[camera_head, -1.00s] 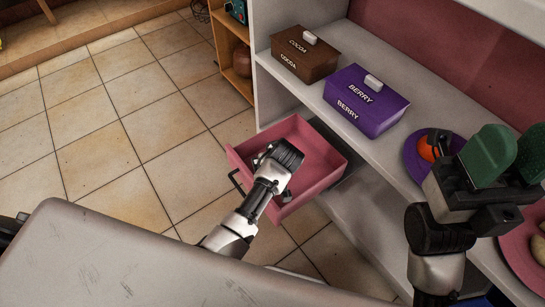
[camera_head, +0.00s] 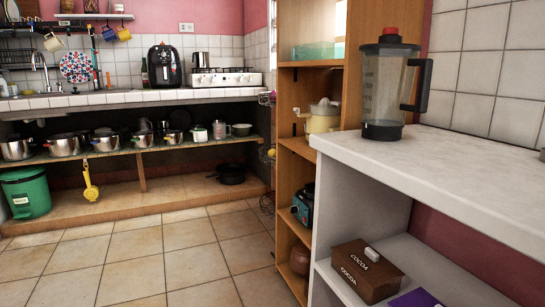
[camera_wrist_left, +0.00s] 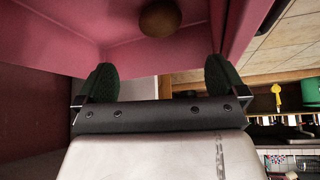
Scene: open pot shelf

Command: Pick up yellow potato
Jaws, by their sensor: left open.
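A round, brownish-yellow potato (camera_wrist_left: 160,18) lies in the open pink drawer (camera_wrist_left: 45,70), at the top edge of the left wrist view and partly cut off there. My left gripper (camera_wrist_left: 160,81) is open with its two dark green fingertips spread wide. The potato is beyond the fingertips, roughly centred between them, and apart from both. The gap between the fingers is empty. The head view shows neither the potato, the drawer, nor either of my grippers.
The white shelf unit (camera_head: 440,165) stands at right with a blender (camera_head: 385,90) on top. Below sit a brown cocoa box (camera_head: 362,270) and part of a purple box (camera_head: 415,299). A wooden shelf (camera_head: 322,100) adjoins it. The tiled floor (camera_head: 140,255) at left is clear.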

